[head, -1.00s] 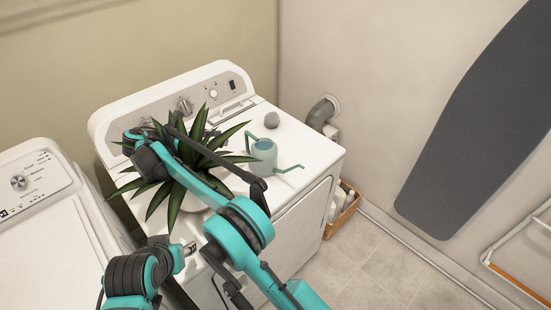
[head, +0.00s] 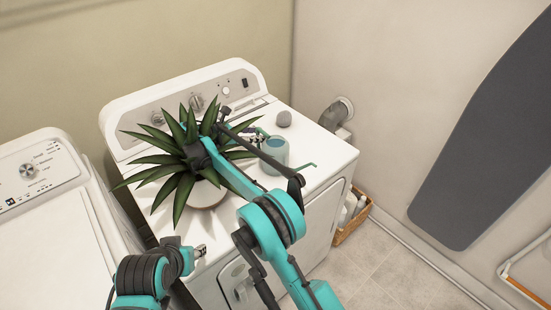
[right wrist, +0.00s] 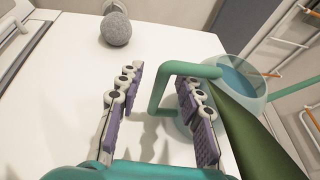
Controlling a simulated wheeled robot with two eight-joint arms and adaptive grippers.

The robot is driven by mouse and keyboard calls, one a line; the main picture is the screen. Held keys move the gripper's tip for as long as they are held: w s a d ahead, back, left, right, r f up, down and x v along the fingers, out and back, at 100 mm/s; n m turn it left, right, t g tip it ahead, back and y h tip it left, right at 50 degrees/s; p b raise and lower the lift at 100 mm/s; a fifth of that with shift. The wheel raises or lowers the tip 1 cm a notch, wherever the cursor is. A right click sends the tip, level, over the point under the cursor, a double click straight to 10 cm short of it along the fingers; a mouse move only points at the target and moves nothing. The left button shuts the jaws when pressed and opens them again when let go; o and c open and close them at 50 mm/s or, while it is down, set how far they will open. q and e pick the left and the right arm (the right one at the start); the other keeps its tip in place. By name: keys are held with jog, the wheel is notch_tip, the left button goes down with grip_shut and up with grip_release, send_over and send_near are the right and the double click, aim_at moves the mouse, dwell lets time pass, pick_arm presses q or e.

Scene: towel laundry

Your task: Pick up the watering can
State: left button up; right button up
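The light teal watering can (head: 275,152) stands on the white machine's top. Its spout points right, and its handle is on the left side. My right gripper (head: 252,136) is at the handle side of the can. In the right wrist view the right gripper (right wrist: 158,80) is open, with one finger on each side of the can's handle (right wrist: 159,92). The right finger sits between the handle and the can's body. A gap shows between the handle and the left finger. My left gripper (head: 199,251) is low in the head view, small and partly hidden, in front of the machine.
A potted spiky plant (head: 205,192) stands left of the can, and one leaf (right wrist: 245,130) crosses the right wrist view close up. A grey ball (head: 284,118) lies behind the can. A wicker basket (head: 352,222) is on the floor right of the machine (head: 325,165).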

jog(key=shift+d, duration=0.1)
grip_shut()
